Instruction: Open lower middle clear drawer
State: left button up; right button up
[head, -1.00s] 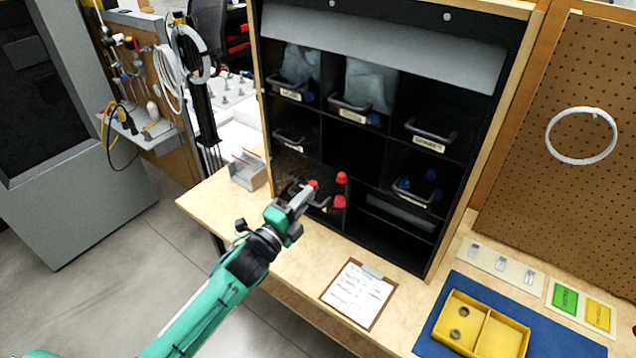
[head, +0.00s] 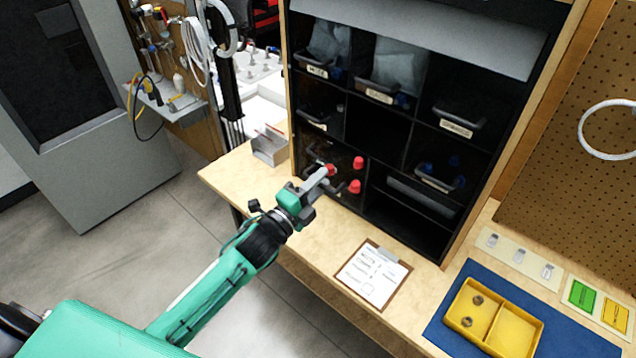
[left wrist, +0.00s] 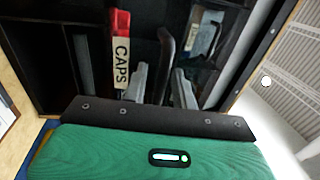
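The black cabinet (head: 385,130) holds several clear drawers. A low clear drawer (head: 343,190) at its left has red-capped parts showing behind its front. My left gripper (head: 326,174) is right in front of this drawer, partly hiding it. In the left wrist view, its two grey fingers (left wrist: 161,85) stand apart, with a dark curved handle (left wrist: 166,42) between them. Whether they touch the handle is unclear. A red and white label reading CAPS (left wrist: 121,50) is beside the left finger. Another low drawer front (head: 420,196) is farther right. My right gripper is not in view.
A clipboard (head: 372,275) lies on the wooden bench in front of the cabinet. A yellow tray (head: 513,335) rests on a blue mat (head: 440,325) at the right. A small grey holder (head: 270,148) stands left of the cabinet.

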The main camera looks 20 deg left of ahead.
pick_arm(q)
jog(key=shift+s, duration=0.1)
jog(key=shift+s+a+f, duration=0.15)
jog(key=shift+s, duration=0.05)
jog(key=b+v, duration=0.4)
jog(key=v, duration=0.9)
jog(key=shift+b, duration=0.4)
